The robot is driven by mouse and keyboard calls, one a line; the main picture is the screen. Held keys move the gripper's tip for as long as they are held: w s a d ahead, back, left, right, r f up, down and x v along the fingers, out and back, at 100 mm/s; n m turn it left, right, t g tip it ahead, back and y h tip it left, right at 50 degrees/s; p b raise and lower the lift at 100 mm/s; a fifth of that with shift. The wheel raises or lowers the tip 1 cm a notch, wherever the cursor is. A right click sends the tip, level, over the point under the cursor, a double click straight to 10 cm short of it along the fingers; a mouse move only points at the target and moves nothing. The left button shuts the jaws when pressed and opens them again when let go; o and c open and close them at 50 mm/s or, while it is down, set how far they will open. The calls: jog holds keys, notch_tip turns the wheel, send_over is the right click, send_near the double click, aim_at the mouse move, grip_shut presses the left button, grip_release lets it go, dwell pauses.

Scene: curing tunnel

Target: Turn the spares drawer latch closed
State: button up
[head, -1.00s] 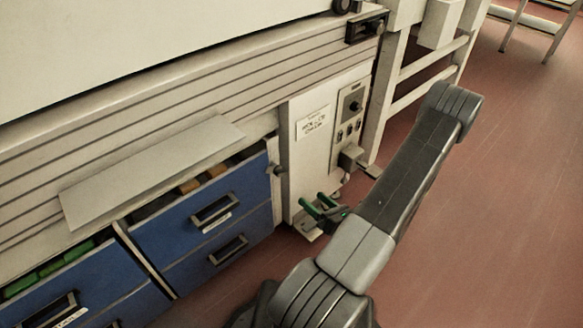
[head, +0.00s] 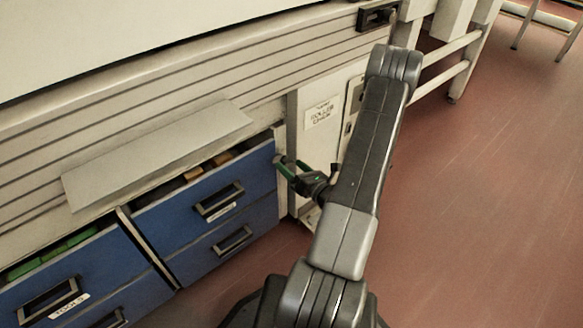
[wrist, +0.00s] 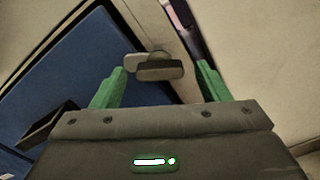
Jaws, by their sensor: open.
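The drawer latch (wrist: 160,70) shows in the wrist view as a small grey bar, lying roughly crosswise, on a pale post beside the blue drawer front. My gripper (wrist: 158,84) is open, with one green finger on each side of the latch; I cannot tell whether either touches it. In the head view my gripper (head: 284,168) is at the right edge of the upper right blue drawer (head: 170,222), and the latch is mostly hidden by the fingers. This drawer stands partly out, with brown items inside; its label is too small to read.
A pale flap (head: 155,155) hangs over the drawers. A panel with a roller sign (head: 322,115) is right of the drawers. The red floor at right is clear.

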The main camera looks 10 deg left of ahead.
jog(key=shift+w+a, duration=0.3)
jog(key=shift+a, duration=0.05)
jog(key=c, duration=1)
jog(key=n+b, duration=0.4)
jog(key=n, duration=0.1)
jog(key=shift+n+b, duration=0.3)
jog(key=o, duration=1)
